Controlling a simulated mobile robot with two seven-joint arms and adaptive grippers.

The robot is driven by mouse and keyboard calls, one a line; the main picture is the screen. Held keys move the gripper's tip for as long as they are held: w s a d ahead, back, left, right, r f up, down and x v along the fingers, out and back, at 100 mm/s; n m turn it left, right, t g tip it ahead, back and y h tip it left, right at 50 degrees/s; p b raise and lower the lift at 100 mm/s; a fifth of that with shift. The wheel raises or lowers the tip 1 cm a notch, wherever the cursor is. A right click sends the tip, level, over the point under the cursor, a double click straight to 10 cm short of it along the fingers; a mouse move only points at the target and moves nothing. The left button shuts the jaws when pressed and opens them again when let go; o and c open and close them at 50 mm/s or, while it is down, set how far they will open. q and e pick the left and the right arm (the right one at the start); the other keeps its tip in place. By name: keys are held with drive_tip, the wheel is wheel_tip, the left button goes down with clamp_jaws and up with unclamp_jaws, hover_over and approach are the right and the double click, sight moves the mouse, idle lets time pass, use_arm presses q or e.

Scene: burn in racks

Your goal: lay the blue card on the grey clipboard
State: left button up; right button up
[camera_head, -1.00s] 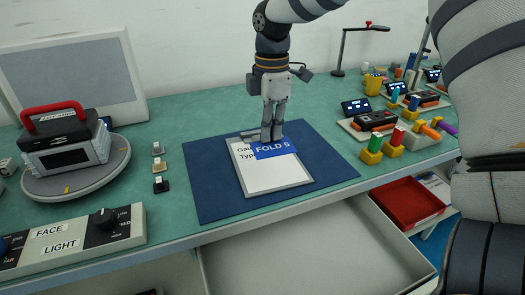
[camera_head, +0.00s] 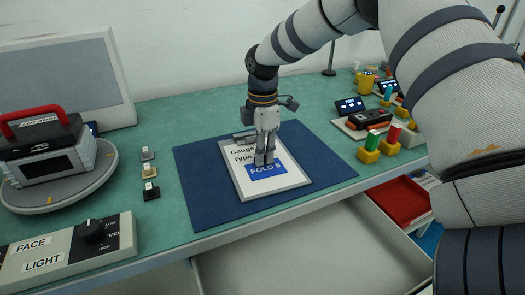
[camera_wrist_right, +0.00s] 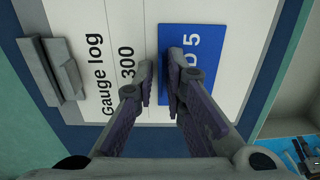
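The blue card (camera_head: 267,172), lettered FOLD 5, lies on the white sheet of the grey clipboard (camera_head: 242,196), over its lower middle. The card also shows in the right wrist view (camera_wrist_right: 205,38), and the clipboard's grey clip (camera_wrist_right: 55,68) is at the left there. My right gripper (camera_head: 264,162) points down at the card's upper edge. In the right wrist view my right gripper (camera_wrist_right: 161,88) has a small gap between its fingertips, one over the card's edge and one over the white sheet. The fingers hide part of the card. My left gripper is out of view.
The clipboard lies on a dark blue mat (camera_head: 205,200) on the green bench. A labelled switch box (camera_head: 70,250) and a round stand (camera_head: 95,185) are at the left. Coloured blocks and devices (camera_head: 370,120) stand at the right. An open drawer (camera_head: 310,250) is below the front edge.

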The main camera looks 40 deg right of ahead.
drive_tip(key=shift+o, duration=0.2)
wheel_tip(320, 180, up, 12)
drive_tip(key=shift+r, duration=0.25)
idle(0.4)
